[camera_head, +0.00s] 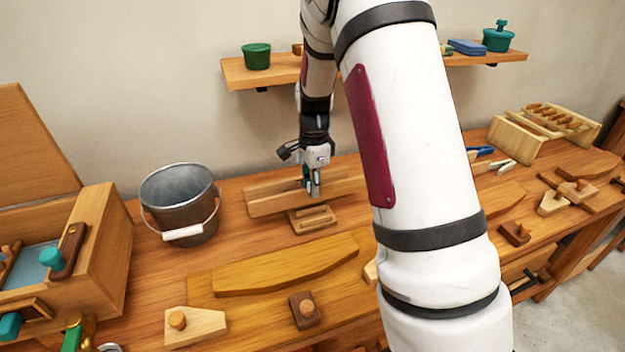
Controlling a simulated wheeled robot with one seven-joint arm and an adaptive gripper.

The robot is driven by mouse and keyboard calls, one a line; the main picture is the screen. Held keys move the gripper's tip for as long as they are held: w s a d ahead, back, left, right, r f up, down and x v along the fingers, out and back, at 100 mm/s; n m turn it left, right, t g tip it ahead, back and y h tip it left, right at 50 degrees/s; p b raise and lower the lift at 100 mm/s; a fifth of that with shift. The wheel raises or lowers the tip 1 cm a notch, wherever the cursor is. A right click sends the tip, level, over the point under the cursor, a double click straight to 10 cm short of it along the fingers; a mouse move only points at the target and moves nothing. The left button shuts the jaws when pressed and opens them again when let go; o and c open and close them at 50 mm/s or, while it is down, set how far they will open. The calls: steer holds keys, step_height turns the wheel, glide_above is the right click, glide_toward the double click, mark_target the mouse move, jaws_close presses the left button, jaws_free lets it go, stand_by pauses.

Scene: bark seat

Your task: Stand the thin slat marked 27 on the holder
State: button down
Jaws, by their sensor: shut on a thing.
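My gripper (314,192) points down at the back of the bench and is shut on a thin, long wooden slat (272,203). The slat is on edge, running left to right, and my fingers cover its middle. I cannot read a number on it. A small wooden block with a raised strip, which looks like the holder (312,222), lies on the bench just in front of and below the slat. I cannot tell whether the slat touches it. Another wooden edge shows right behind the slat; I cannot tell if it is a separate piece.
A metal bucket (180,190) stands left of the slat. An open wooden toolbox (100,245) is at the far left. A curved board (285,265) lies in front. A wall shelf (270,75) hangs behind. My upper arm hides the bench to the right.

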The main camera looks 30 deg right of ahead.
mark_target(314, 202)
steer(key=shift+f+b, duration=1)
steer(key=shift+f, duration=1.8)
steer(key=shift+f, duration=0.3)
steer(key=c, duration=1.7)
jaws_free()
steer(key=shift+o, duration=0.2)
steer(key=shift+r, duration=0.1)
steer(key=shift+r+p, duration=1.95)
steer(key=shift+r, duration=3.5)
